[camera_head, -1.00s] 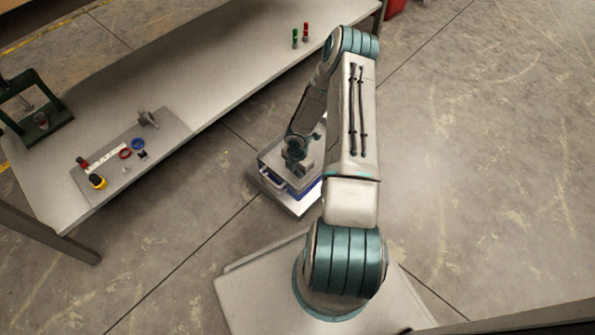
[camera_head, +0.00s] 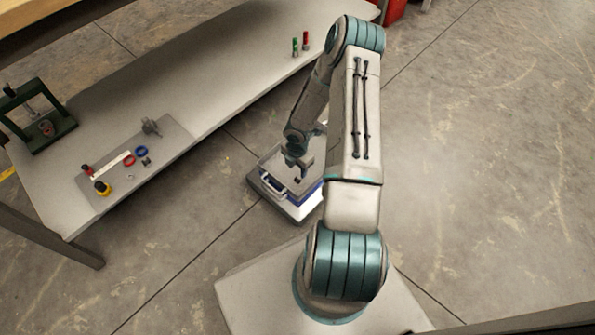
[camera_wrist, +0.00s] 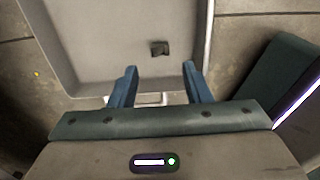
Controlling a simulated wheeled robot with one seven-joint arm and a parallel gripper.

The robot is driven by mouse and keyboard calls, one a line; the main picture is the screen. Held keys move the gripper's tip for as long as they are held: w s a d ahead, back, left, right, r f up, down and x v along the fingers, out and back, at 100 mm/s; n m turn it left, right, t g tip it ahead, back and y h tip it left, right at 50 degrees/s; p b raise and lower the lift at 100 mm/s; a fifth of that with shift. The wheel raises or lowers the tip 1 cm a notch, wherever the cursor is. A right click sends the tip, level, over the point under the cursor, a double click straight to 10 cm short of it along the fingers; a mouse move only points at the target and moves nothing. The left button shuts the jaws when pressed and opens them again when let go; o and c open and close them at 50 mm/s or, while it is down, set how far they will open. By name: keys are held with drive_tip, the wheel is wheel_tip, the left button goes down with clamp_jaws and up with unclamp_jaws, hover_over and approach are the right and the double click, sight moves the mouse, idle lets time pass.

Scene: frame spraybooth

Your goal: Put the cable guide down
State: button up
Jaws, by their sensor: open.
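The cable guide, a small black block, (camera_wrist: 159,48) lies on the grey floor of a shallow tray (camera_wrist: 70,80) in the wrist view. In the head view it shows as a dark spot (camera_head: 298,180) just below my gripper (camera_head: 297,168). My gripper also shows in the wrist view (camera_wrist: 160,72), with its two blue fingers spread apart and nothing between them. The cable guide is beyond the fingertips, apart from them. In the head view the tray (camera_head: 268,188) has a light handle and a blue side.
A long grey table (camera_head: 215,60) runs along the left. It bears a grey mat (camera_head: 165,168) with several small parts, a dark green press frame (camera_head: 40,128), and a green (camera_head: 295,47) and a red cylinder (camera_head: 306,40). The floor at the right is clear.

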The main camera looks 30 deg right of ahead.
drive_tip(key=s+a+r+m+h+p, duration=0.15)
drive_tip(key=r+m, duration=0.35)
drive_tip(key=r, duration=1)
drive_tip(key=s+a+r+m+h, duration=0.15)
drive_tip(key=r+m, duration=0.35)
drive_tip(key=r, duration=1)
drive_tip(key=s+a+r+m+y, duration=0.1)
drive_tip(key=s+a+r+m, duration=0.4)
drive_tip(key=s+r+m, duration=0.1)
drive_tip(key=s+a+r+m+t+y, duration=0.1)
drive_tip(key=s+a+r+m+y, duration=0.1)
drive_tip(key=s+a+r+m, duration=0.4)
drive_tip(key=s+r, duration=0.3)
drive_tip(key=shift+s, duration=0.15)
